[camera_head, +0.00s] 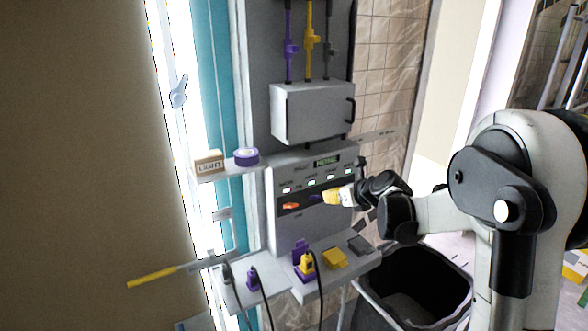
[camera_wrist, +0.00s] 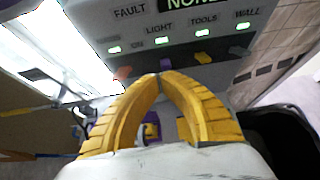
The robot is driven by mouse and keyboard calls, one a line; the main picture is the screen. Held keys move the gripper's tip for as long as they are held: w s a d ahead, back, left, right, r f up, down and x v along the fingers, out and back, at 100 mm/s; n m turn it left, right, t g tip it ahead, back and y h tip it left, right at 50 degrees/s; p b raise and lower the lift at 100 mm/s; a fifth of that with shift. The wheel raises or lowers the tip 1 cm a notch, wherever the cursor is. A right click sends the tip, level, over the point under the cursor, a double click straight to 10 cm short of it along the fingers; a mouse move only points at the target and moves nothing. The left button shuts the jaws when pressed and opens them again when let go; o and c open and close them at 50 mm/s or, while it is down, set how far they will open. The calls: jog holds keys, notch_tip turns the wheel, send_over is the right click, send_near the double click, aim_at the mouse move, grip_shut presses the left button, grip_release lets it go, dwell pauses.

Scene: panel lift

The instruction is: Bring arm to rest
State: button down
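My gripper (camera_head: 328,197) has yellow fingers and is up at the front of the grey control panel (camera_head: 281,236), close to its row of switches. In the wrist view the fingertips (camera_wrist: 160,77) come together with nothing visible held between them. A purple switch (camera_wrist: 166,64) lies just beyond the tips; whether they touch it I cannot tell. An orange switch (camera_wrist: 122,73) is left of it and an orange-yellow one (camera_wrist: 203,58) right of it. My arm reaches in from the right, bent.
Green lights and a display (camera_head: 326,162) reading NONE sit above the switches. A grey box (camera_head: 305,112) hangs above the panel. A lower shelf holds purple and yellow plugs (camera_head: 306,264). A black bin (camera_head: 462,283) stands below my arm. A yellow-tipped rod (camera_head: 152,277) juts left.

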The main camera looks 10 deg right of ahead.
jog(key=s+a+n+g+h+b, duration=0.1)
jog(key=s+a+n+b, duration=0.25)
jog(key=s+n, duration=0.5)
jog(key=s+a+n+g+b, duration=0.1)
jog(key=s+a+n+b, duration=0.25)
jog(key=s+n, duration=0.55)
jog(key=s+f+n+h+b, duration=0.1)
jog(key=s+f+n, duration=0.2)
jog(key=s, duration=0.3)
jog(key=s+f+n+g+h+b, duration=0.1)
jog(key=s+f+n+b, duration=0.1)
jog(key=s+f+n, duration=0.2)
jog(key=s+f+n+b, duration=0.1)
jog(key=s+f+n, duration=0.2)
jog(key=s+n, duration=0.4)
jog(key=s+a, duration=0.1)
jog(key=s, duration=0.2)
jog(key=shift+f+g+h+b, duration=0.15)
jog(key=shift+g+h+b, duration=0.15)
jog(key=shift+g+h, duration=0.1)
jog(key=shift+n, duration=0.25)
